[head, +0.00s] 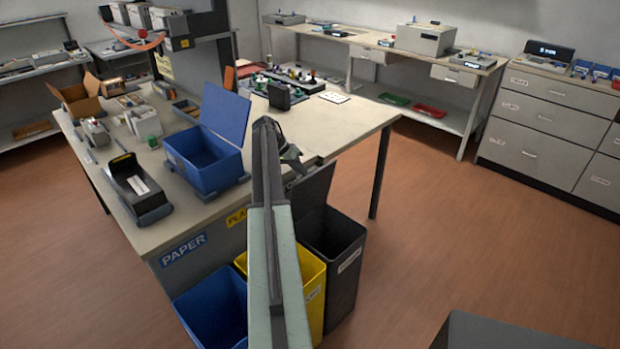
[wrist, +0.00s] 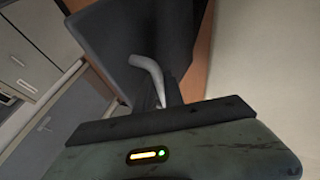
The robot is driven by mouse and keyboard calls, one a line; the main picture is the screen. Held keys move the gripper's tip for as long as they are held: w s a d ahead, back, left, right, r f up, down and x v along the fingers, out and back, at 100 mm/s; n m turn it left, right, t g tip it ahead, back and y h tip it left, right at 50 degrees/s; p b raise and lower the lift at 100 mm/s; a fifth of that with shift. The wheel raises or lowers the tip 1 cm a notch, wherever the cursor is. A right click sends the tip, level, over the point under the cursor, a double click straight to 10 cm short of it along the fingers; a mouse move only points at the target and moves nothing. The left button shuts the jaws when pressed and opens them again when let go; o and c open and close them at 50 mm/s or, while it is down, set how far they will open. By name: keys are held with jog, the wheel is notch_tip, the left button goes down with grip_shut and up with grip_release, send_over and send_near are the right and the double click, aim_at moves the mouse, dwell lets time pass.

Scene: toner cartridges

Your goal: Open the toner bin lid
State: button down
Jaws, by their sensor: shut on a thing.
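The dark grey bin (head: 345,275) stands on the floor at the table's front right corner, its label too small to read. Its dark lid (head: 316,187) is raised and tilted up at the back, and the bin's mouth shows open below. My gripper (head: 291,158) is at the lid's upper edge, partly hidden behind my arm. In the wrist view the lid appears as a broad dark panel (wrist: 120,45) with a curved grey handle (wrist: 148,66). My gripper (wrist: 165,92) is shut on the handle; the exact contact is partly hidden.
A yellow bin (head: 311,290) and a blue bin (head: 215,310) stand left of the dark bin. The table (head: 340,125) above holds a blue box (head: 212,170) with its lid up and a black device (head: 137,185). Open floor (head: 430,225) lies to the right.

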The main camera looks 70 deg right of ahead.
jog(key=shift+w+d+f, duration=0.15)
jog(key=shift+w, duration=0.25)
jog(key=c, duration=1.5)
grip_release()
jog(key=shift+d+f, duration=0.1)
jog(key=shift+d, duration=0.05)
jog(key=shift+o, duration=0.2)
notch_tip(320, 180, up, 5)
jog(key=p, duration=0.5)
jog(key=s+a, duration=0.3)
jog(key=a, duration=0.4)
jog(key=s+a, duration=0.3)
jog(key=a, duration=0.4)
jog(key=shift+s+a, duration=0.25)
jog(key=shift+a, duration=0.15)
